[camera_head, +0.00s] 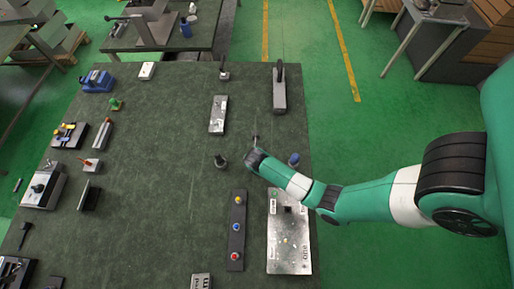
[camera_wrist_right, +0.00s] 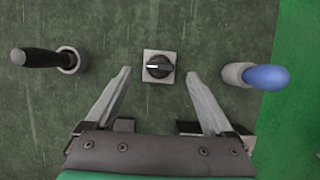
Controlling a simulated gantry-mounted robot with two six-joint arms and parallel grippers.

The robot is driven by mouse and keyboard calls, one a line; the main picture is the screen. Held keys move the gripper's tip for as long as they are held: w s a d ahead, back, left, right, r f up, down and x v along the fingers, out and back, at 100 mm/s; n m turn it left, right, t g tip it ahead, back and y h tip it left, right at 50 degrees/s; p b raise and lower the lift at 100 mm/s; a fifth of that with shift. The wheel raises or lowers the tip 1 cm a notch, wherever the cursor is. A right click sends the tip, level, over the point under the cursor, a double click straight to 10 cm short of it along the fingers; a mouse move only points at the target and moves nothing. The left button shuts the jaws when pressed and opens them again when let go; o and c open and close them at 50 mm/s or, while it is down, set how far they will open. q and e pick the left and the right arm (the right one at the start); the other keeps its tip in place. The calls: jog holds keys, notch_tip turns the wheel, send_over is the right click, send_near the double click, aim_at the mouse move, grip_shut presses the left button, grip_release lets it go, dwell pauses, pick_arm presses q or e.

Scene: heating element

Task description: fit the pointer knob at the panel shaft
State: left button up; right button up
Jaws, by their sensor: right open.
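The pointer knob (camera_wrist_right: 158,67) is black with a white pointer line and sits on a small square light plate on the table. My right gripper (camera_wrist_right: 160,75) is open, with one finger to each side of the knob and apart from it in the right wrist view. In the head view my right gripper (camera_head: 255,138) is over the right part of the table, and I cannot make out the knob there. A silver panel (camera_head: 290,255) with a dark square and printed labels lies nearer the front; its shaft is too small to make out. My left gripper is not in view.
A black-handled piece (camera_wrist_right: 42,58) stands left of the knob and a blue-handled piece (camera_wrist_right: 264,77) stands right. A dark strip with coloured buttons (camera_head: 236,238) lies beside the panel. Several tools line the table's left side. The middle of the table (camera_head: 160,180) is clear.

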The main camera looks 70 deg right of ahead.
jog(key=b+x, duration=0.2)
jog(key=x, duration=0.3)
jog(key=shift+f, duration=0.2)
grip_shut()
jog(key=shift+r+p, duration=0.35)
jog(key=shift+r, duration=0.2)
notch_tip(320, 180, up, 3)
jog(key=shift+f+p, duration=0.1)
jog(key=shift+p, duration=0.5)
jog(key=s+a+r+p, duration=0.1)
jog(key=s+r+p, duration=0.1)
jog(key=s+r, duration=0.2)
jog(key=s+a+r+p, duration=0.1)
jog(key=s+r+p, duration=0.1)
jog(key=s+r, duration=0.3)
jog(key=s, duration=0.4)
jog(key=shift+s+a, duration=0.25)
jog(key=shift+s, duration=0.05)
